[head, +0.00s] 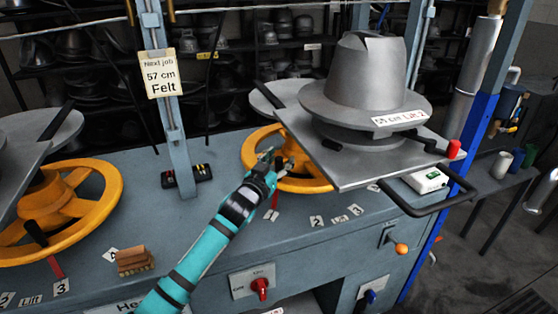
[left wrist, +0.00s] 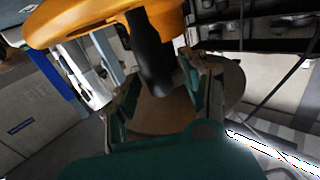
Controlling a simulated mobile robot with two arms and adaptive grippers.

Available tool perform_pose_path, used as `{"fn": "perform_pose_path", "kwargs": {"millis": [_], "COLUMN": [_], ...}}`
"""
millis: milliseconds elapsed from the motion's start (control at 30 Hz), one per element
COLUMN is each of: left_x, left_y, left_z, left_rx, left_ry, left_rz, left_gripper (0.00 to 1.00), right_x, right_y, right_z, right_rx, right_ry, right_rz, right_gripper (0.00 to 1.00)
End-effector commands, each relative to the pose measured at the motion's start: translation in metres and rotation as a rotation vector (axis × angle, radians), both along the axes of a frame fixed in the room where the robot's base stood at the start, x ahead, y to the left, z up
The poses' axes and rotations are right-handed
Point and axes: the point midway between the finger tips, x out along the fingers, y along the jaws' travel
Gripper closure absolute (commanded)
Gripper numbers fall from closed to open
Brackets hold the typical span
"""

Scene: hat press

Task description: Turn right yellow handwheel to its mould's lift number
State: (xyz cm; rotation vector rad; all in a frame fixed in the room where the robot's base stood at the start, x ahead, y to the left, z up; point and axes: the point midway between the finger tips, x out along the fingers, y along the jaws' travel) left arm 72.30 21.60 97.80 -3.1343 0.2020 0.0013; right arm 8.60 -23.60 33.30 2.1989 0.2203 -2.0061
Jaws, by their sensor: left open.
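The right yellow handwheel (head: 308,184) lies partly under the tray of the right mould. The grey hat-shaped mould (head: 365,72) has a label (head: 400,118) reading "55 cm Lift 2". Number tags stand on the table edge before this wheel, with 2 (head: 316,221), Lift (head: 339,219) and 3 (head: 356,210) legible. A red mark shows beside the wheel near a less legible tag (head: 270,214). My left gripper (head: 273,157) is at the wheel's left inner part. In the left wrist view its open fingers stand either side of the wheel's black handle (left wrist: 152,62). Whether they touch it is unclear.
The tray (head: 345,165) with its black bar handle (head: 425,207) overhangs the right wheel. A second yellow handwheel (head: 95,215) is at the left. Wooden blocks (head: 134,260) lie between. A post carries a sign (head: 160,73) reading "Next job 57 cm Felt".

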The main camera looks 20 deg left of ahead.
Motion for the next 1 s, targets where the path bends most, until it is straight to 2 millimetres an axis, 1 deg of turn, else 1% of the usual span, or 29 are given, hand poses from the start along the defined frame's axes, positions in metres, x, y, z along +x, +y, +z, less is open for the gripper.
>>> {"fn": "perform_pose_path", "kwargs": {"millis": [133, 167, 500, 1000], "left_x": [-0.0001, -0.0002, -0.0004, -0.0009], "left_y": [-0.0002, -0.0002, 0.0, -0.0007], "left_z": [0.0, 0.0, -0.0001, -0.0016], "left_rx": [0.0, 0.0, 0.0, 0.0], "left_ry": [0.0, 0.0, 0.0, 0.002], "left_rz": [0.0, 0.0, 0.0, -0.001], "left_gripper": [0.54, 0.55, 0.99, 1.0], "right_x": [0.0, -0.0001, 0.0, 0.0], "right_y": [0.0003, 0.0003, 0.0005, 0.0011], "right_z": [0.0, 0.0, 0.0, -0.0001], "right_rx": [0.0, 0.0, 0.001, 0.001], "right_ry": [0.0, 0.0, 0.0, 0.0], "right_rz": [0.0, 0.0, 0.0, -0.001], "right_gripper": [0.57, 0.57, 0.57, 0.57]}}
